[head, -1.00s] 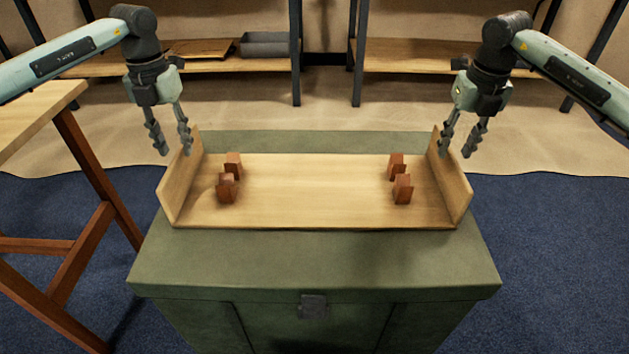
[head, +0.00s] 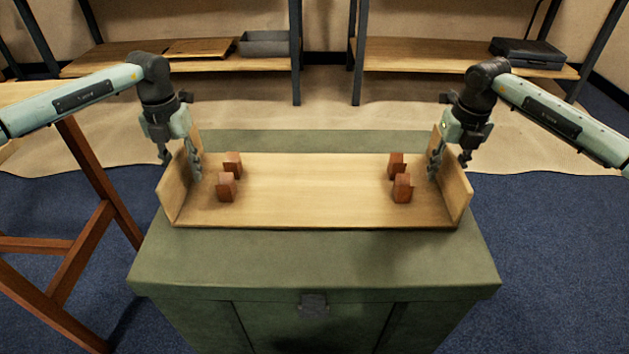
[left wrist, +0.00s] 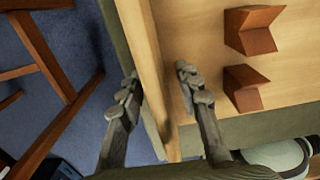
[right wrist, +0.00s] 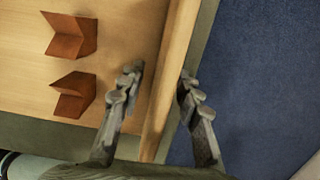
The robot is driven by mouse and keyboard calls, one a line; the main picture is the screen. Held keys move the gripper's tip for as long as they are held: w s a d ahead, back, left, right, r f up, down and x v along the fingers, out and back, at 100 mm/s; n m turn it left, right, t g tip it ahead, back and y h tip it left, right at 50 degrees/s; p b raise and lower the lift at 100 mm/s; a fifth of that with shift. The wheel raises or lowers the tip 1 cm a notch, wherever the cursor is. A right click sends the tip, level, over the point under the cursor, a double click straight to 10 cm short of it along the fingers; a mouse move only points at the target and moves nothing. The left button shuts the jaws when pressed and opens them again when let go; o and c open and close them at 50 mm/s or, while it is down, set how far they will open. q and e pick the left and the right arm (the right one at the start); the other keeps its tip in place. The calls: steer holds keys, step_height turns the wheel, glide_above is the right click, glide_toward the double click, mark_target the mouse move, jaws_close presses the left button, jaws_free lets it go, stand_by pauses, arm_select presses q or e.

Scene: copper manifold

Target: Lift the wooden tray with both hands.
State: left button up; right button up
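The wooden tray (head: 310,190) lies flat on a green chest, with an upright end wall at each side. My left gripper (head: 182,171) is at the tray's left end, its fingers open on either side of the left end wall (left wrist: 150,65). In the left wrist view the fingers (left wrist: 160,95) stand apart from the wall. My right gripper (head: 448,166) is at the right end, open, with one finger inside and one outside the right end wall (right wrist: 172,70). The right wrist view shows gaps beside both fingers (right wrist: 157,92).
Several reddish-brown angled blocks (head: 227,187) stand on the tray near both ends, close to the inner fingers. The green chest (head: 310,262) is bare in front of the tray. A wooden trestle table (head: 95,185) stands at left. Shelves (head: 440,58) are behind.

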mark_target(177, 151)
arm_select(q)
jaws_close()
arm_select(e)
jaws_close()
arm_select(q)
steer(key=shift+r, duration=0.1)
arm_select(e)
steer(key=shift+r, duration=0.15)
